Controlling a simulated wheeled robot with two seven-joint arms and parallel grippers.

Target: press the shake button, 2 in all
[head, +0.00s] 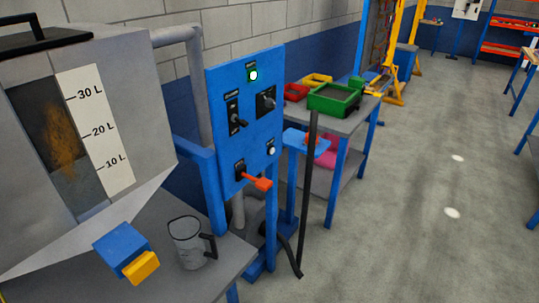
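A blue control panel (245,120) stands upright left of the picture's middle. A small round white button or lamp (271,150) sits at its lower right; its label is too small to read, so I cannot tell whether it is the shake button. A lit green round light (253,75) is at the top. Two black switches, one on the left (235,115) and one on the right (267,100), sit below it. A red-orange lever (255,181) sticks out at the bottom. Neither of my grippers shows in the head view.
A grey hopper (145,130) with a litre scale (95,125) stands left, with a blue and yellow part (128,252) below. A clear jug (186,243) stands on the grey table. A bench with a green bin (334,99) is behind the panel. The floor at right is open.

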